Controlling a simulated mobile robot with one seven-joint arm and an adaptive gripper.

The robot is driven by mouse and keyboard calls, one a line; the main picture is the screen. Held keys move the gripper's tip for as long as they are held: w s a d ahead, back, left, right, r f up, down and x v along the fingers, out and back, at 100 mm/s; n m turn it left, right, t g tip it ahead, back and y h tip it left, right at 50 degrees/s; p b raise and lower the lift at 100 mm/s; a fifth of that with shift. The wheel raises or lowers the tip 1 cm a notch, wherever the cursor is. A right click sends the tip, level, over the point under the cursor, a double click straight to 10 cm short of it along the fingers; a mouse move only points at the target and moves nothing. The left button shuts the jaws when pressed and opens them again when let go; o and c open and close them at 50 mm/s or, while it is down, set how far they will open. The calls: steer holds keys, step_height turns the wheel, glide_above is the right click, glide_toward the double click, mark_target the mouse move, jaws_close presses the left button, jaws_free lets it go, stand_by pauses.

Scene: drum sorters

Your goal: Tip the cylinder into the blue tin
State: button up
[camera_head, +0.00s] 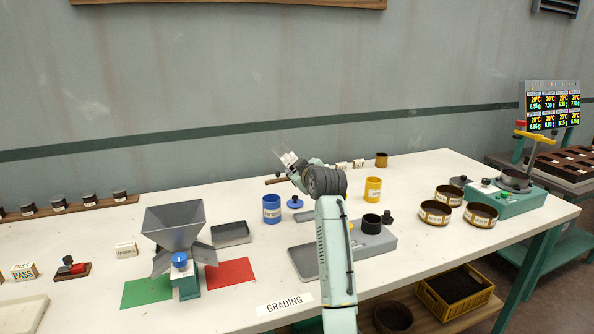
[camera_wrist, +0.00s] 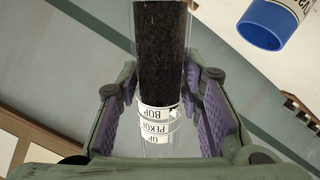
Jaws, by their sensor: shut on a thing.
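My gripper (camera_head: 290,160) is raised above the back of the table, behind and above the blue tin (camera_head: 272,209). It is shut on a clear cylinder (camera_wrist: 160,144), whose dark grainy contents (camera_wrist: 161,55) fill the upper part of the wrist picture. White labels reading BOP and PEKOE are on the cylinder. The cylinder is faint in the head view, so its exact tilt is hard to tell. The blue tin stands upright and apart from the cylinder; it also shows in the wrist view (camera_wrist: 262,35), rolled over, with its blue rim visible.
A blue lid (camera_head: 295,202) lies right of the blue tin. A yellow tin (camera_head: 373,189) and a grey device with a black cup (camera_head: 371,224) stand farther right. A grey hopper (camera_head: 174,226) and a grey tray (camera_head: 231,233) are on the left.

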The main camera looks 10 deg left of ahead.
steer(key=shift+w+d+f+n+h, duration=0.1)
steer(key=shift+d+f+n+h, duration=0.15)
steer(key=shift+d+n+h, duration=0.5)
steer(key=shift+d+f+n+h, duration=0.25)
steer(key=shift+f+n+h, duration=0.2)
steer(key=shift+n, duration=0.2)
steer(key=shift+d+f+n+g+h, duration=0.2)
steer(key=shift+f+n+g+h, duration=0.15)
steer(key=shift+n+h, duration=0.25)
steer(key=shift+f+n+h, duration=0.8)
steer(key=shift+n, duration=0.2)
steer(key=shift+a+r+n+h, duration=0.25)
steer(key=shift+a+n+h, duration=0.05)
steer(key=shift+n+h, duration=0.3)
steer(key=shift+r, duration=0.25)
steer(key=shift+a+r+n+h, duration=0.2)
steer(key=shift+r+n+h, duration=0.1)
steer(key=shift+n, duration=0.1)
steer(key=shift+a+r+n+h, duration=0.3)
steer(key=shift+r+n+h, duration=0.1)
steer(key=shift+r, duration=0.2)
steer(key=shift+a+r, duration=0.1)
